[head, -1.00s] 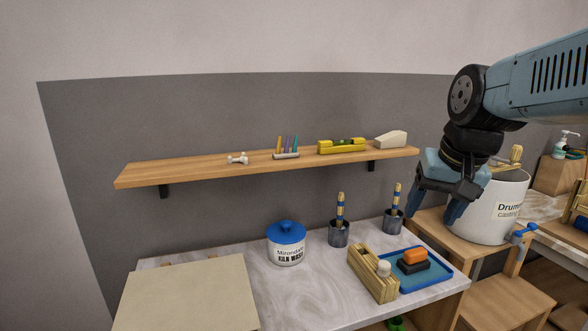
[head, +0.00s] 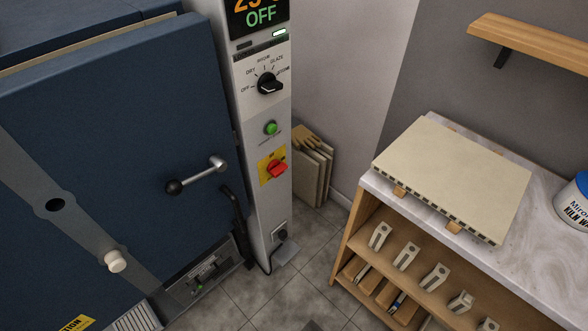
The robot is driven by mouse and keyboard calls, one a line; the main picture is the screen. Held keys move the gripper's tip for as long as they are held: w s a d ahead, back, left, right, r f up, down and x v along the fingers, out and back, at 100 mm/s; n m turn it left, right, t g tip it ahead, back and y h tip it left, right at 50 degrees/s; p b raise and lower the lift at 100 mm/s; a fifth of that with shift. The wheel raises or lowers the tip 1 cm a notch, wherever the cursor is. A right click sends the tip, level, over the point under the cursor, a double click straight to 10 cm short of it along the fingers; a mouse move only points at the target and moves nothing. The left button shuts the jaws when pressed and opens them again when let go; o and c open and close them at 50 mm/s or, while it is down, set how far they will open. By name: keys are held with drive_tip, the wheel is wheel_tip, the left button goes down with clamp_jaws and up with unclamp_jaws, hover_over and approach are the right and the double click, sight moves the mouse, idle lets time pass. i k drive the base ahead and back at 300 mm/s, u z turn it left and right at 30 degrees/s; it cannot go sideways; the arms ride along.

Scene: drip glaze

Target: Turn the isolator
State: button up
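The isolator (head: 277,169) is a red rotary handle on a yellow plate, low on the grey control panel (head: 262,215) in the head view. Its red grip lies slightly tilted from level. Above it are a green button (head: 271,128), a black selector knob (head: 269,84) with marked settings, and a display (head: 259,18) reading OFF. My gripper is not in the head view now, so its state and its place relative to the isolator are hidden.
The blue kiln door (head: 110,150) with a lever handle (head: 197,175) stands left of the panel. Boards (head: 312,165) lean behind the panel. At right, a marble-topped shelf unit (head: 385,192) carries a cream slab (head: 455,175). Grey floor (head: 300,275) is clear between them.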

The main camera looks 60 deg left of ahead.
sight(276, 168)
drive_tip(key=z, duration=0.15)
drive_tip(key=i, duration=0.15)
drive_tip(key=u, duration=2.7)
drive_tip(key=k, duration=0.85)
drive_tip(key=u, duration=0.25)
drive_tip(key=i, duration=0.85)
drive_tip(key=z, duration=0.1)
